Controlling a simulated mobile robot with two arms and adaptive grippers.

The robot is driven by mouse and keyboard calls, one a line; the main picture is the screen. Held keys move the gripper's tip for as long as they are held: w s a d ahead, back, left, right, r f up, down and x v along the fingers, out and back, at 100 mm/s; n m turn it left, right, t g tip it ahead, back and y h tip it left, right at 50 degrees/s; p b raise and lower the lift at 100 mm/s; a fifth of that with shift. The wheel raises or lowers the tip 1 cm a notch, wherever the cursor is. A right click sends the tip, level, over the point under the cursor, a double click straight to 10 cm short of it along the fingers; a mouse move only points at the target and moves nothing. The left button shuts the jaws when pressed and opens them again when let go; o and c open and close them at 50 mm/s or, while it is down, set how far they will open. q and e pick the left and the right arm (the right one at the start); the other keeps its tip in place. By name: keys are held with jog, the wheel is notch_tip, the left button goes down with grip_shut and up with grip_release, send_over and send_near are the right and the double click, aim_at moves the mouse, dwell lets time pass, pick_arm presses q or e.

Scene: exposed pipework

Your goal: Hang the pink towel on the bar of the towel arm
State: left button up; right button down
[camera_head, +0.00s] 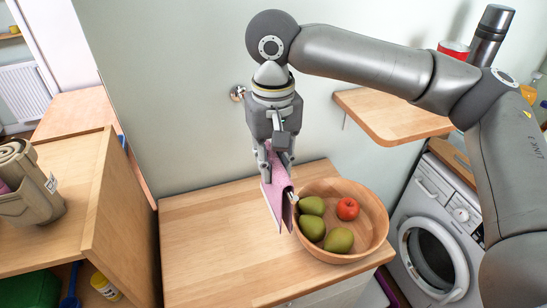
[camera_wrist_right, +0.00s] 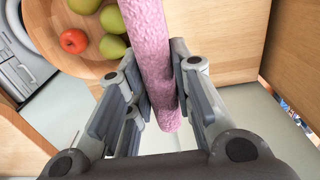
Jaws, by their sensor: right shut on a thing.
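The pink towel (camera_head: 274,192) hangs folded from my right gripper (camera_head: 278,158), above the wooden counter and left of the fruit bowl. My right gripper is shut on its upper part. In the right wrist view, the towel (camera_wrist_right: 155,50) runs as a folded ridge between the fingers (camera_wrist_right: 165,105). A chrome wall mount (camera_head: 238,92) of the towel arm shows left of the gripper. A small chrome tip (camera_head: 292,197) shows at the towel's right edge. My gripper hides what lies between them, so I cannot tell whether the towel touches the bar. My left gripper is out of view.
A wooden bowl (camera_head: 372,240) with pears and a red apple stands on the counter (camera_head: 205,240), close to the towel. A wooden shelf (camera_head: 390,115) juts out at right above a washing machine (camera_head: 435,235). The counter's left part is clear.

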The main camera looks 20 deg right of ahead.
jog(key=c, duration=1.2)
grip_release()
